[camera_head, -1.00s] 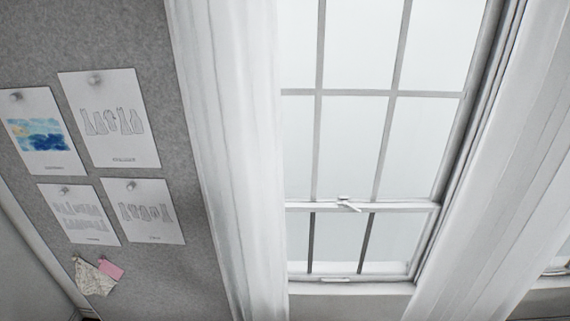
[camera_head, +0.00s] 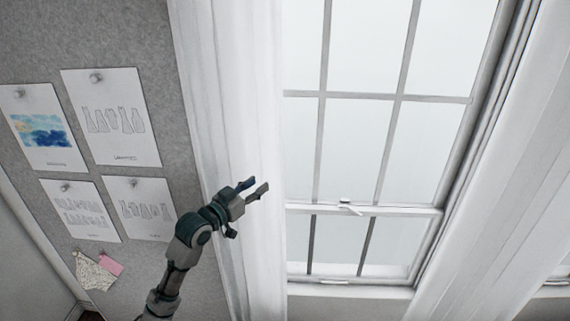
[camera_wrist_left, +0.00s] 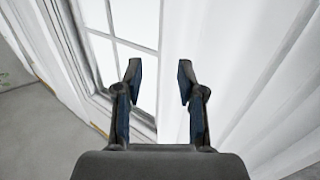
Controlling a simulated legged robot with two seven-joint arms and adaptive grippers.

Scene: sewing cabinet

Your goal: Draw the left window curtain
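The left window curtain (camera_head: 236,110) is a white, pleated panel hanging along the left side of the window (camera_head: 360,140). My left gripper (camera_head: 258,188) is in front of this curtain, near its right edge, with its fingers pointing up and right. The fingers are apart and nothing shows between them. In the left wrist view, the open left gripper (camera_wrist_left: 159,82) has white curtain cloth (camera_wrist_left: 240,70) to the right and behind, and the window frame to the left. Whether the fingers touch the cloth cannot be told. My right gripper is not in view.
A right curtain (camera_head: 500,170) hangs on the other side of the window. A grey pinboard (camera_head: 110,35) with pinned drawings (camera_head: 112,118), a fabric swatch (camera_head: 93,272) and a pink note (camera_head: 110,264) is at the left. A sash latch (camera_head: 346,206) sits on the window's middle rail.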

